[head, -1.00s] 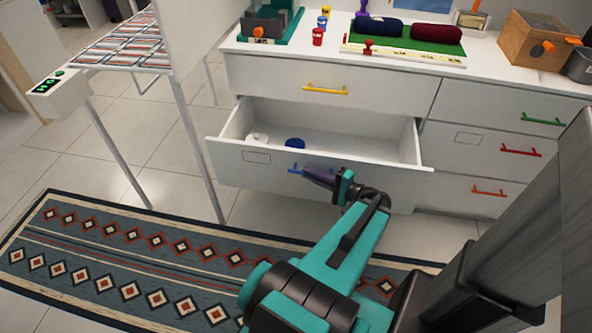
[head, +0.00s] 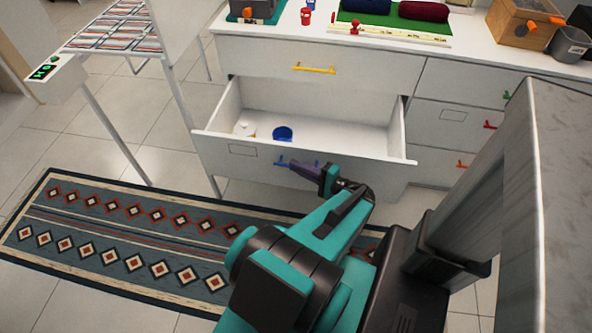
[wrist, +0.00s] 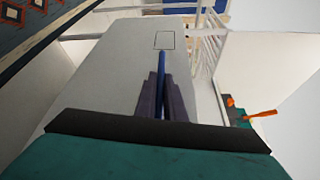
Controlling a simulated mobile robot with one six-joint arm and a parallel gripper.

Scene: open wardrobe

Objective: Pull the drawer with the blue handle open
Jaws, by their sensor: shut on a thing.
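The drawer with the blue handle stands open in the head view, its white front (head: 353,171) pulled well out from the cabinet. The blue handle (head: 280,163) is on that front, partly hidden by my gripper (head: 293,166). My gripper is shut on the handle. In the wrist view the blue handle (wrist: 161,70) runs between the two dark fingers of my gripper (wrist: 160,88), against the pale drawer front (wrist: 110,65). Inside the drawer are a blue round item (head: 282,133) and a white round item (head: 245,129).
Above is a shut drawer with a yellow handle (head: 313,69). Shut drawers with red (head: 490,125) and orange (head: 461,164) handles are at right. A patterned rug (head: 120,240) lies on the floor in front.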

